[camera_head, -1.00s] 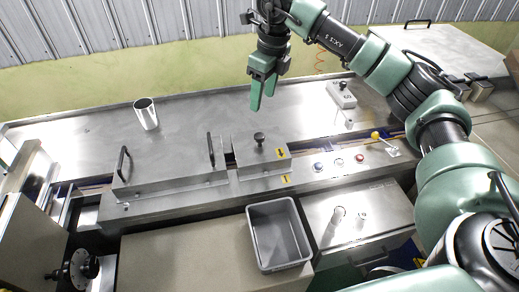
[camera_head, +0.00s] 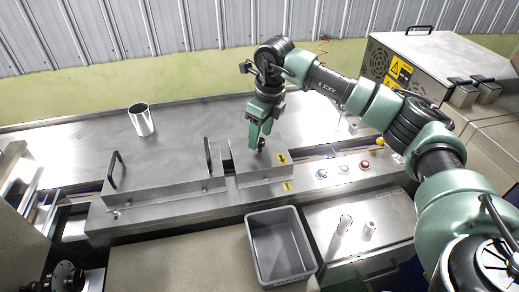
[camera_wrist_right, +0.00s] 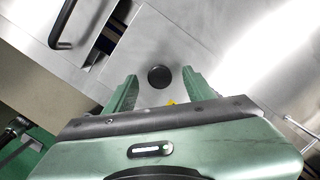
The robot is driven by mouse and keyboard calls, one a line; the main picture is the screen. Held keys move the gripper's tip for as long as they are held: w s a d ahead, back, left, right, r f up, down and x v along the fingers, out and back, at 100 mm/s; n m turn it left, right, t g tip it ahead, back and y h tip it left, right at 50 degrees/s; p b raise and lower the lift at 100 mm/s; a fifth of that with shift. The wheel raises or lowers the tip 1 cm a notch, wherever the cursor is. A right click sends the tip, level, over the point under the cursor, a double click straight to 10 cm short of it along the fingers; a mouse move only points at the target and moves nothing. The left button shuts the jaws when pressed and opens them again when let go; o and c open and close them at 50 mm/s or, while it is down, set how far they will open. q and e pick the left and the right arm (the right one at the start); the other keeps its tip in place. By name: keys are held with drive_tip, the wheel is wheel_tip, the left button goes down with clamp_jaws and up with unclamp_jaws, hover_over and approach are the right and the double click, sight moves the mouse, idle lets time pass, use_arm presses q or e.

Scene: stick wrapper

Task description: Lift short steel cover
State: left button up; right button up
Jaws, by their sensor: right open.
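The short steel cover (camera_head: 262,170) sits on the machine's bench, to the right of a longer steel cover (camera_head: 165,180) with two black handles. A round black knob stands on top of the short cover. It shows clearly in the right wrist view (camera_wrist_right: 159,77). My right gripper (camera_head: 259,143) is open above the short cover, at the knob. In the wrist view its two green fingers (camera_wrist_right: 160,90) stand on either side of the knob. I cannot tell whether they touch it. My left gripper is not in view.
A grey bin (camera_head: 281,245) stands in front of the short cover. A metal cup (camera_head: 141,119) stands on the bench at the left. Buttons, including a red one (camera_head: 365,165), lie right of the cover. A box with warning labels (camera_head: 398,72) stands at the back right.

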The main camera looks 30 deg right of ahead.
sight(260, 140)
drive_tip(key=shift+w+a+f, duration=0.1)
drive_tip(key=shift+w+f, duration=0.05)
drive_tip(key=shift+f, duration=1.35)
drive_tip(key=c, duration=1.2)
clamp_jaws()
drive_tip(key=shift+r, duration=0.2)
